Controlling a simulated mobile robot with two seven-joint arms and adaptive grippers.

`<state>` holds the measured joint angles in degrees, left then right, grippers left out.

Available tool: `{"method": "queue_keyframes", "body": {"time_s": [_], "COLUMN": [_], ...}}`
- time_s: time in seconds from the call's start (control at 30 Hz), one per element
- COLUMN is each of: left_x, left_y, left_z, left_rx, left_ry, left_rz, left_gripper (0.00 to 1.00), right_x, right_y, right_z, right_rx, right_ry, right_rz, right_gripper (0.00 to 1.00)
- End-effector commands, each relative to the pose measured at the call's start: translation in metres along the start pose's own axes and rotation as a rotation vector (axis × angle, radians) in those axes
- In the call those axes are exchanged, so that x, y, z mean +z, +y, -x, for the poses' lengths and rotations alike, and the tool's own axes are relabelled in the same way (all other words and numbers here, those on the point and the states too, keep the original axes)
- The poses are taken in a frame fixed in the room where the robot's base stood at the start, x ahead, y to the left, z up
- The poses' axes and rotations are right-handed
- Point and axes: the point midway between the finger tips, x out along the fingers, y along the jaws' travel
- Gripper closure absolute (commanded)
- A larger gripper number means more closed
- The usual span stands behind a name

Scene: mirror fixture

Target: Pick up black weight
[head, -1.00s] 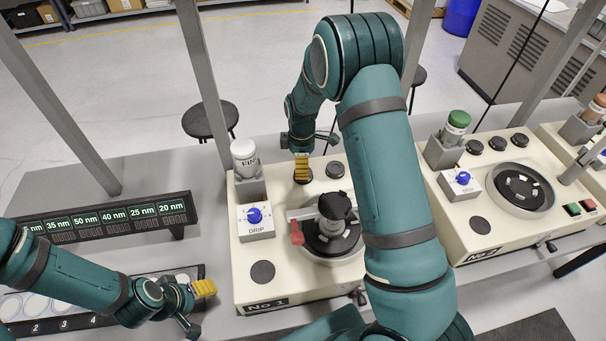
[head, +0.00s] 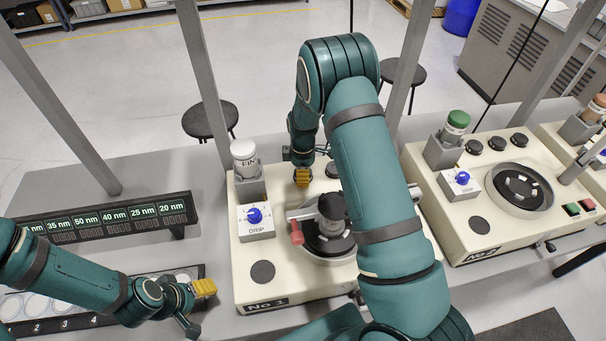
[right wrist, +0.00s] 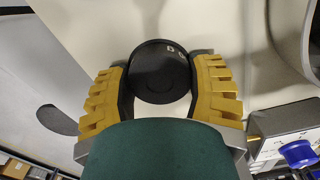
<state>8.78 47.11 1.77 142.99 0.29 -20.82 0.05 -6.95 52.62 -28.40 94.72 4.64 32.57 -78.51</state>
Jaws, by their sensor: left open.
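A round black weight (right wrist: 160,72) sits between the two yellow-backed fingers of my right gripper (right wrist: 162,80) in the right wrist view. The dark finger pads lie close against both its sides with no clear gap; I cannot tell whether they grip it. In the head view my right gripper (head: 302,178) is low at the back of the No 1 station (head: 320,295), and hides that weight. Another black disc (head: 332,170) is just right of it, and one more black disc (head: 262,272) is at the station's front left. My left gripper (head: 204,288) is open and empty, left of the station.
A white-capped bottle (head: 243,155) and the drip box (head: 256,222) stand left of my right gripper. A display bar (head: 110,217) and numbered tray (head: 190,272) are at left. Station No 2 (head: 500,232) is at right.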

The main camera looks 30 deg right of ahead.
Motion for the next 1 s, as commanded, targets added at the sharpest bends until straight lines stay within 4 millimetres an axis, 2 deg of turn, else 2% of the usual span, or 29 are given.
{"method": "queue_keyframes", "body": {"time_s": [0.37,0.47,0.8,1.0], "left_x": [0.000,0.000,0.000,0.000], "left_y": [0.000,0.000,0.000,0.000], "left_z": [0.000,0.000,-0.001,0.001], "left_rx": [0.000,0.000,0.000,0.000], "left_ry": [0.000,0.000,0.000,0.000], "left_rz": [0.000,0.000,0.000,0.000], "left_gripper": [0.39,0.39,0.39,0.39], "right_x": [-0.001,-0.001,-0.001,-0.001], "right_y": [0.001,0.002,0.001,0.001], "right_z": [0.007,0.020,0.081,0.102], "right_rx": [0.003,0.006,0.005,0.003], "right_ry": [0.002,0.003,0.003,0.002], "right_rz": [0.001,0.002,0.001,0.001], "right_gripper": [0.81,0.81,0.81,0.81]}}
